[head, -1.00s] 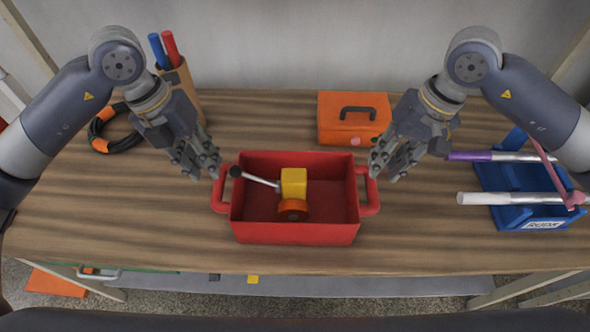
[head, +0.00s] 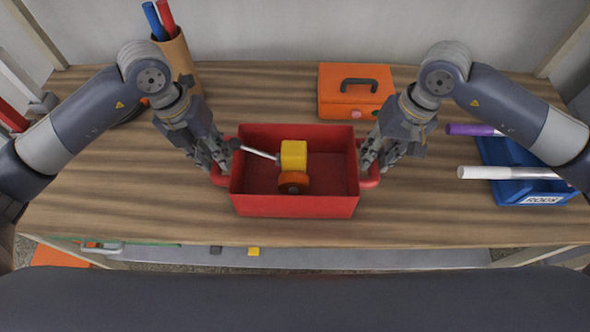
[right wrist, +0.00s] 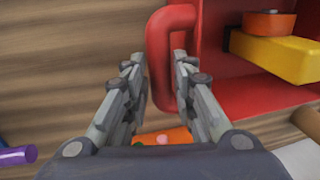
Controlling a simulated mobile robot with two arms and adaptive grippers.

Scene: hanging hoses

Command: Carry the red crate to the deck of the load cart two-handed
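The red crate (head: 295,206) stands on the wooden table in the middle of the head view, with a handle at each end. It holds a yellow block with an orange round part and a grey rod with a dark knob. My left gripper (head: 214,161) is at the left handle, fingers apart. My right gripper (head: 372,159) is at the right handle. In the right wrist view its two fingers (right wrist: 160,62) are apart, on either side of the handle's bar (right wrist: 159,75). Whether the left fingers touch their handle is unclear. I cannot make out the load cart.
An orange toolbox (head: 346,103) stands behind the crate. A blue bin (head: 535,197) with a purple-ended and a white-ended tube is at the right. A brown holder (head: 178,57) with blue and red sticks is at the back left. The table in front of the crate is clear.

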